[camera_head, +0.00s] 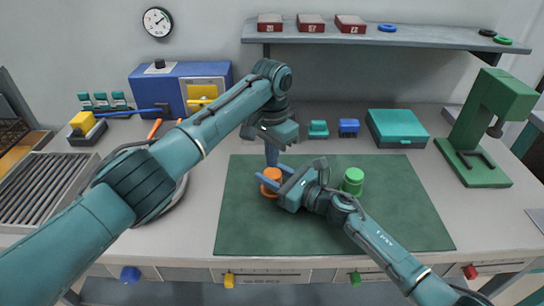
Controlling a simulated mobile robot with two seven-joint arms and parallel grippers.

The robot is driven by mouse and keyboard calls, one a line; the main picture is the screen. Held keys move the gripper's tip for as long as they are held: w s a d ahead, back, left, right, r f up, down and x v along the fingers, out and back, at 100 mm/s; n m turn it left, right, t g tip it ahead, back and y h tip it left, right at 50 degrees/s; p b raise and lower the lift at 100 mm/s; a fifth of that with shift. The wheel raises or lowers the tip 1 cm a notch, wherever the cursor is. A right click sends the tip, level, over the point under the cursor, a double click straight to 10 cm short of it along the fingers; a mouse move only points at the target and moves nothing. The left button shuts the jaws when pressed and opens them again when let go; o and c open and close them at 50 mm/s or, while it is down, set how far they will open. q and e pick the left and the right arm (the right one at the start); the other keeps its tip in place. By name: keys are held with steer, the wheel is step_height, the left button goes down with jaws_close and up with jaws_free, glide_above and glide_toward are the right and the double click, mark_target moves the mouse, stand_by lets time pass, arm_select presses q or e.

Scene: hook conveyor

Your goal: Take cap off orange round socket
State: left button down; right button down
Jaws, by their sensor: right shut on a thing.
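The orange round socket (272,175) stands near the left part of the green mat (310,235). My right gripper (273,178) reaches it from the right, with its two blue fingers around its sides, shut on it. My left gripper (272,163) hangs just above the orange socket, its blue fingers pointing down. These fingers look like one narrow piece, so I cannot tell whether they are open or shut. The boundary between the cap and the orange socket is too small and partly hidden to make out.
A green round piece (353,181) stands on the mat to the right. Small teal (318,129) and blue (348,127) blocks, a teal box (396,128) and a green press (478,130) stand behind and right. A blue machine (180,85) is at back left.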

mark_target(272, 173)
steer(key=shift+s+f, duration=0.15)
steer(key=shift+f, duration=0.15)
arm_select(q)
steer(key=c, duration=1.7)
jaws_free()
step_height(272, 173, up, 12)
arm_select(e)
steer(key=shift+a, duration=0.1)
steer(key=c, duration=1)
jaws_free()
steer(key=shift+r, duration=0.1)
steer(key=shift+o, duration=0.9)
steer(key=shift+d+r, duration=0.1)
steer(key=shift+d, duration=0.1)
